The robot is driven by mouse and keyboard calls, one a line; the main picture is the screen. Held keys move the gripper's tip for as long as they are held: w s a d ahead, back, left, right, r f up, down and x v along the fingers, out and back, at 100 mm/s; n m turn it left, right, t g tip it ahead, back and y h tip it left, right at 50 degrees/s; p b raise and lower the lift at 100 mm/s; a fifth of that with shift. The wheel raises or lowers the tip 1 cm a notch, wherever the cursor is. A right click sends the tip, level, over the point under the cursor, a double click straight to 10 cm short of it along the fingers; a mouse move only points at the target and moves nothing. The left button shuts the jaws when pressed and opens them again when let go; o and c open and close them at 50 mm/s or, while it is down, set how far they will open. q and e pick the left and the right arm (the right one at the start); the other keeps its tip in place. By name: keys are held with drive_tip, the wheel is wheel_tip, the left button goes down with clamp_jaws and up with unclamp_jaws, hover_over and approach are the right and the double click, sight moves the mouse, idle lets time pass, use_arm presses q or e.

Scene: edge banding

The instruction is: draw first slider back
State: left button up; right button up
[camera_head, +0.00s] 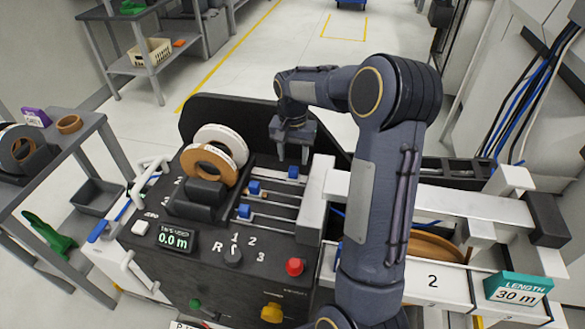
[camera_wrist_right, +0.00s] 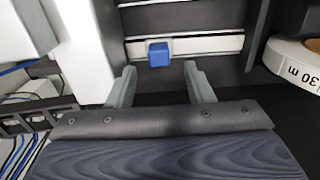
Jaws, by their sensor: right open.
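Three blue sliders sit on parallel rails in the black machine's top. The farthest slider (camera_head: 293,172) is toward the right end of its rail; the middle slider (camera_head: 254,187) and nearest slider (camera_head: 244,211) are farther left. My right gripper (camera_head: 293,156) points down just behind the farthest slider. In the right wrist view, its two fingers (camera_wrist_right: 160,80) are spread apart, with a blue slider (camera_wrist_right: 158,54) on a pale rail ahead of the gap between them. Nothing is held. My left gripper is out of view.
White and brown tape rolls (camera_head: 220,148) stand left of the rails. A white block (camera_head: 316,190) borders the rails on the right. A red button (camera_head: 294,267) and a display reading 0.0 m (camera_head: 174,239) are on the front panel. My right arm covers part of the machine's right side.

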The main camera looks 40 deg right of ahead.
sight(293, 168)
wheel_tip(293, 168, down, 6)
drive_tip(key=shift+r, duration=0.15)
clamp_jaws()
idle(0.4)
